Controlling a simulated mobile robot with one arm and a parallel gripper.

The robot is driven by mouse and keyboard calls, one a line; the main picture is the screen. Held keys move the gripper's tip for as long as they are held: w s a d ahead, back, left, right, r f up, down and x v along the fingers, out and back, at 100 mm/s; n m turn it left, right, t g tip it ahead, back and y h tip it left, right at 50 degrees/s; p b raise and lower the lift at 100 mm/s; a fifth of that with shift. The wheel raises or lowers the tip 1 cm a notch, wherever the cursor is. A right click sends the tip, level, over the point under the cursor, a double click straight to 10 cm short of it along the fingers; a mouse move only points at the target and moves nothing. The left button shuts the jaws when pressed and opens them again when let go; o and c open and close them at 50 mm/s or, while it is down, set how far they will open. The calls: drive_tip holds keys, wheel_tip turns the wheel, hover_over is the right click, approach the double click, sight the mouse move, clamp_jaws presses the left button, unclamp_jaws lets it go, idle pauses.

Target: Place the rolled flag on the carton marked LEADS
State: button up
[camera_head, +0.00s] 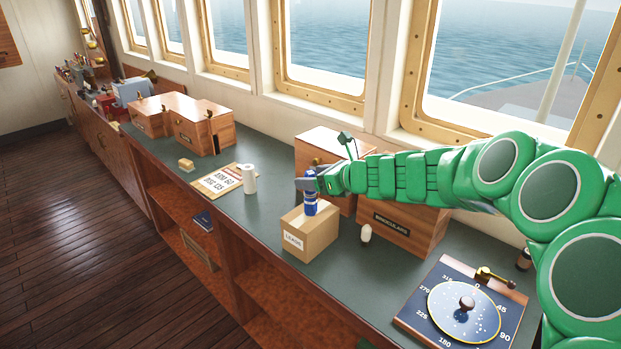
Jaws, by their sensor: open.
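The carton marked LEADS (317,239) is a small tan box on the green counter top, with a white label on its front. A small blue roll with a pale band, which looks like the rolled flag (311,208), stands upright on top of the carton. My gripper (308,186) is at the upper end of the blue roll, above the carton. Its jaws are open, and the fingers partly hide the top of the roll. I cannot tell whether a finger touches it.
A wooden box marked BINOCULARS (403,229) stands right of the carton, with a small pale object (366,233) in front. A round dial board (464,309) lies nearer. The counter's front edge is close to the carton.

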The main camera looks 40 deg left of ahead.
drive_tip(key=v, duration=1)
drive_tip(key=shift+d, duration=0.2)
